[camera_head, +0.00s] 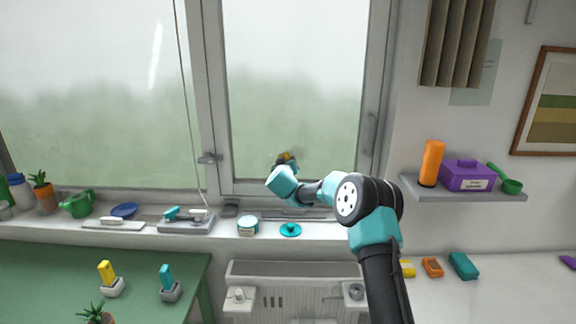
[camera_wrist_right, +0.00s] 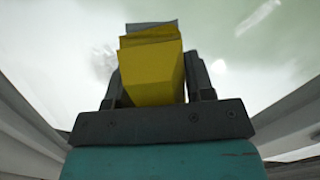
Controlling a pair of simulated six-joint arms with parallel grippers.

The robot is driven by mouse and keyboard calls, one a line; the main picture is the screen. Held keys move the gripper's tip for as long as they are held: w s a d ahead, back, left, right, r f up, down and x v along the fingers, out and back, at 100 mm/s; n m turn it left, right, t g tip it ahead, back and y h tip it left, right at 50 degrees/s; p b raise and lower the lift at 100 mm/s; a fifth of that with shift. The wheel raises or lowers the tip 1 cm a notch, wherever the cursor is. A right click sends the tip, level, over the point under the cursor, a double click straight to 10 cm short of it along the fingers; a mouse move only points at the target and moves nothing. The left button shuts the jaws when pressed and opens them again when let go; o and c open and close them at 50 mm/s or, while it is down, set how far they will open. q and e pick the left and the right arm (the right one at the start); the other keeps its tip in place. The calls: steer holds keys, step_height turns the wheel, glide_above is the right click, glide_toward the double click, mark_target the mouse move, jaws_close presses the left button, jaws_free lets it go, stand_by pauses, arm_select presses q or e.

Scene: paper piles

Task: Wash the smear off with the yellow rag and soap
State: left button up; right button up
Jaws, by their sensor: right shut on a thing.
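The yellow rag (camera_head: 283,157) is a folded block in the jaws of my right gripper (camera_head: 287,166), in front of the right window pane. The right wrist view shows the rag (camera_wrist_right: 152,72) between the two dark fingers, with a grey layer at its far end. Whether it touches the glass I cannot tell. A faint grey smear (camera_head: 298,153) shows on the pane just right of the rag; in the right wrist view a greyish smudge (camera_wrist_right: 104,60) lies left of the rag. A small white and teal tub (camera_head: 247,226), perhaps the soap, stands on the sill. My left gripper is out of view.
A teal lid-like disc (camera_head: 290,230) lies on the sill right of the tub. A grey tray with teal and white items (camera_head: 187,222) is further left. A window handle (camera_head: 370,132) is on the frame at right. A shelf (camera_head: 463,194) holds an orange bottle and purple box.

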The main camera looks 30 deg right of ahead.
mark_target(289, 150)
steer(key=shift+r, duration=0.1)
steer(key=shift+s+d+r, duration=0.1)
steer(key=shift+d+r, duration=0.15)
steer(key=shift+r, duration=0.55)
steer(key=shift+s+d+r, duration=0.15)
steer(key=shift+d+r, duration=0.1)
steer(key=shift+r, duration=0.55)
steer(key=shift+s+d+r, duration=0.1)
steer(key=shift+d+r, duration=0.15)
steer(key=shift+r, duration=0.55)
steer(key=shift+s+d, duration=0.1)
steer(key=shift+d, duration=0.05)
steer(key=shift+s+d, duration=0.25)
steer(key=shift+d, duration=0.1)
steer(key=shift+a, duration=0.1)
steer(key=shift+w+a, duration=0.65)
steer(key=shift+a, duration=0.35)
steer(key=shift+d+f, duration=0.1)
